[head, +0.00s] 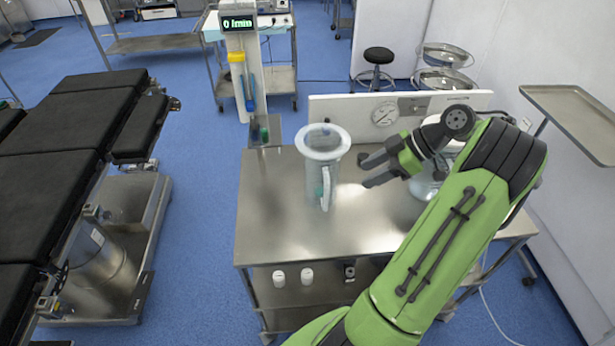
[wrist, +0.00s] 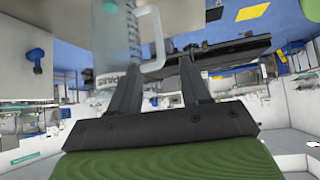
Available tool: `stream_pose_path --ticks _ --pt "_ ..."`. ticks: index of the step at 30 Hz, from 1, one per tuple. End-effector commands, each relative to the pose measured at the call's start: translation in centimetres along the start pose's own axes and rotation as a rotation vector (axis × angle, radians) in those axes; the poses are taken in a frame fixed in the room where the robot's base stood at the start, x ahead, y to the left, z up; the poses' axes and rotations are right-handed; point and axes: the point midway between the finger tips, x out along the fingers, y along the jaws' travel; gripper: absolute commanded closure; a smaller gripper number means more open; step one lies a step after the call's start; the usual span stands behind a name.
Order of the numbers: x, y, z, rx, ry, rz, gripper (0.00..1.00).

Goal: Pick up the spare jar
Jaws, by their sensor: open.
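The spare jar (head: 318,172) is a tall, clear jar with a wide pale rim and a side handle. It stands upright on the steel table (head: 270,225). In the wrist view the jar (wrist: 113,40) appears upside down, with partly readable lettering like "SPARE" on its wall. Its white handle (wrist: 158,45) shows between my finger lines. My gripper (head: 369,170) is open and empty, just right of the jar, with its fingers pointing left towards it. The fingers also show in the wrist view (wrist: 160,62). I cannot tell whether they touch the handle.
Another clear vessel (head: 424,188) stands on the table, partly hidden behind my arm. A white panel with a round gauge (head: 385,115) borders the table's back. Small white containers (head: 293,278) sit on the lower shelf. A black operating table (head: 70,140) stands left.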

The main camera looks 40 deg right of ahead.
Motion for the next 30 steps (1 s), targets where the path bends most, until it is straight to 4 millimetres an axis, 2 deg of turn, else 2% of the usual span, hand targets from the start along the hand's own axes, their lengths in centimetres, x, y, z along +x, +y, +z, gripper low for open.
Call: stream_pose_path --ticks 1,3,9,14,21,24,29,30 --pt "1.7 -0.1 0.2 -0.003 -0.001 -0.005 0.53" --pt "3.6 -0.1 0.3 0.000 0.000 -0.006 0.53" --pt "8.3 -0.1 0.2 0.003 -0.001 -0.005 0.53" --pt "10.0 -0.1 0.1 0.003 -0.002 -0.004 0.53" --pt "14.3 0.1 0.2 0.004 -0.001 -0.005 0.53" --pt "14.9 0.1 0.2 0.004 -0.003 -0.002 0.53" --pt "14.8 0.1 0.1 0.004 -0.003 -0.001 0.53" --pt "14.8 0.1 0.1 0.004 -0.003 -0.001 0.56"
